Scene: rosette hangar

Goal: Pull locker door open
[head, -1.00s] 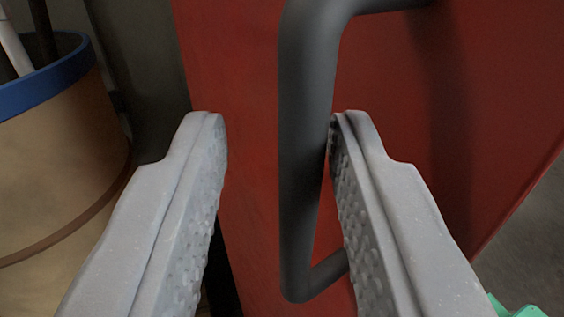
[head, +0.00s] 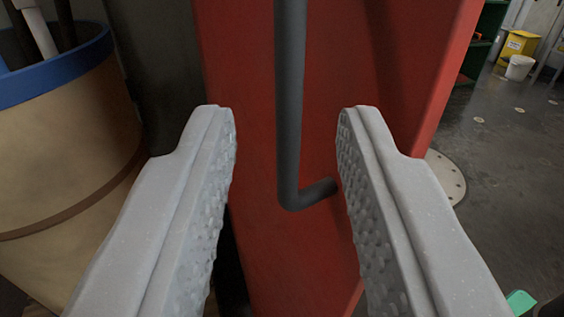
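The red locker door (head: 385,130) fills the middle of the view, turned so that its right edge and the floor beyond it show. A dark grey bar handle (head: 289,110) runs upright on it, with its lower end bent in to the door. My gripper (head: 287,112) is open, one finger on each side of the handle in the picture. Gaps show between the handle and both fingers, and it is not gripped. The handle's top is out of view. I cannot tell how far the fingertips are from the door.
A tan barrel (head: 65,160) with a blue rim stands close at the left, with poles in it. A dark grey surface (head: 160,70) lies between barrel and door. At the right is open floor (head: 500,180), with a yellow bin (head: 517,45) and a white bucket (head: 519,68) farther off.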

